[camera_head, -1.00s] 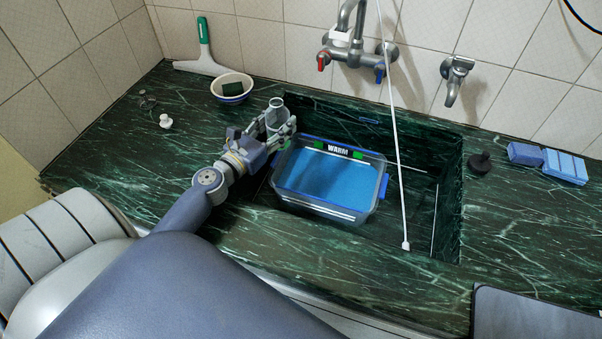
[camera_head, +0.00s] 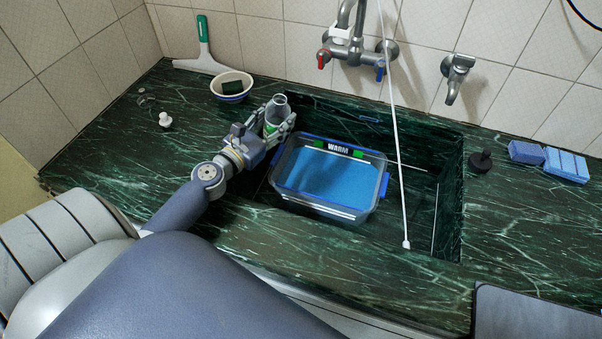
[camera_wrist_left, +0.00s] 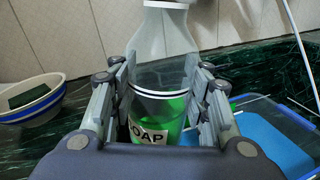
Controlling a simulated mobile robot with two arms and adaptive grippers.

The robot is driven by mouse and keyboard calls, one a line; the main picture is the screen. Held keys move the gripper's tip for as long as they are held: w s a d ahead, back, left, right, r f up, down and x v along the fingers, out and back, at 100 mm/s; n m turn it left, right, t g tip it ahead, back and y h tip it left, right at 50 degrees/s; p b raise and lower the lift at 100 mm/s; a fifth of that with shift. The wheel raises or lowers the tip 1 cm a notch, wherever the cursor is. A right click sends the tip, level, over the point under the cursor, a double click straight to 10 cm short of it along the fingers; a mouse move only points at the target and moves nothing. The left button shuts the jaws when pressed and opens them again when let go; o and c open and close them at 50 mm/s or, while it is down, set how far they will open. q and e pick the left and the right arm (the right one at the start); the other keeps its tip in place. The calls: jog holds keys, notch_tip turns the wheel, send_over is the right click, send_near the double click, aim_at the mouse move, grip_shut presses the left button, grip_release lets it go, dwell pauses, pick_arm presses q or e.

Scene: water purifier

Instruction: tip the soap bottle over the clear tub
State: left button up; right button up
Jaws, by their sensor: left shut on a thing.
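The soap bottle (camera_head: 276,109) is clear with a narrowed neck and green liquid low inside. In the left wrist view the bottle (camera_wrist_left: 160,100) stands between my fingers, with part of a "SOAP" label showing. My left gripper (camera_head: 277,124) is shut on it and holds it roughly upright, just beyond the left rear corner of the tub. The clear tub (camera_head: 281,184) has a blue rim, a "WARM" label and blue contents, and sits in the sink. Its corner also shows in the left wrist view (camera_wrist_left: 270,105). My right gripper is not in view.
A bowl (camera_head: 232,96) with a green sponge stands behind the gripper, near a squeegee (camera_head: 203,50). A white hose (camera_head: 398,150) hangs down right of the tub. A tap (camera_head: 357,50) is on the wall above. Blue sponges (camera_head: 566,166) lie at the right.

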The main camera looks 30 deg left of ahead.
pick_arm(q)
jog(key=shift+d+m, duration=0.25)
jog(key=shift+m, duration=0.55)
jog(key=shift+d+f+m+b, duration=0.35)
jog(key=shift+f+m+b, duration=0.55)
jog(key=shift+b, duration=0.25)
jog(key=shift+d+r+p, duration=0.1)
jog(key=shift+r+p, duration=0.4)
jog(key=shift+r, duration=0.05)
jog(key=shift+d+r+m+p, duration=0.3)
jog(key=shift+r+m+p, duration=0.15)
jog(key=shift+m, duration=0.55)
jog(key=shift+s+f+b, duration=0.1)
jog(key=shift+f+b, duration=0.35)
jog(key=shift+f, duration=0.05)
jog(key=shift+a+f+m+b, duration=0.2)
jog(key=shift+f+m+b, duration=0.1)
jog(key=shift+m, duration=0.6)
jog(key=shift+r, duration=0.1)
jog(key=shift+a+m, duration=0.1)
jog(key=shift+m, duration=0.6)
